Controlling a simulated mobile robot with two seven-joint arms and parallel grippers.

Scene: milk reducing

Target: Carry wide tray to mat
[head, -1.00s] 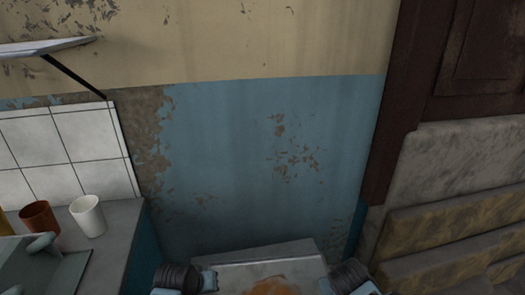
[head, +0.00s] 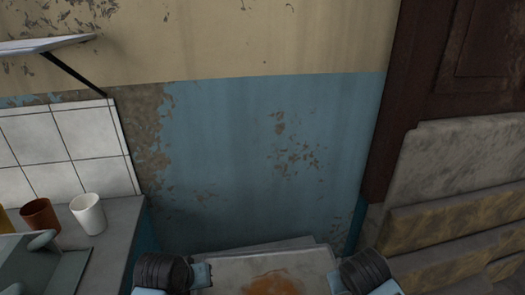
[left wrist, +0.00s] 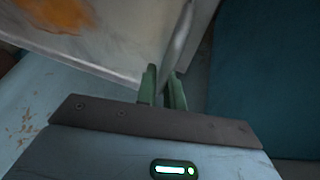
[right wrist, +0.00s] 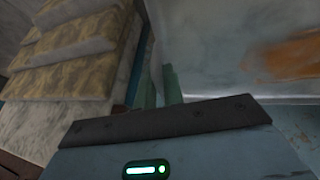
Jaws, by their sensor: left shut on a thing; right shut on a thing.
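The wide tray (head: 232,271) is pale grey-white with an orange-brown stain, and only its far part shows at the bottom of the head view. My left gripper (left wrist: 163,88) is shut on the tray's wall at its left side. My right gripper (right wrist: 160,86) is shut on the wall at the right side. The tray also shows in the left wrist view (left wrist: 115,45) and the right wrist view (right wrist: 210,55). Its near part is below the head view. I cannot make out a mat.
A counter (head: 112,243) at left holds a white cup (head: 88,214), an orange-brown cup (head: 40,216) and a sink (head: 45,270). A pale flat edge (head: 270,245) shows just behind the tray. A peeling blue wall (head: 230,160) stands ahead. Stepped, patterned slabs (head: 450,240) are at right.

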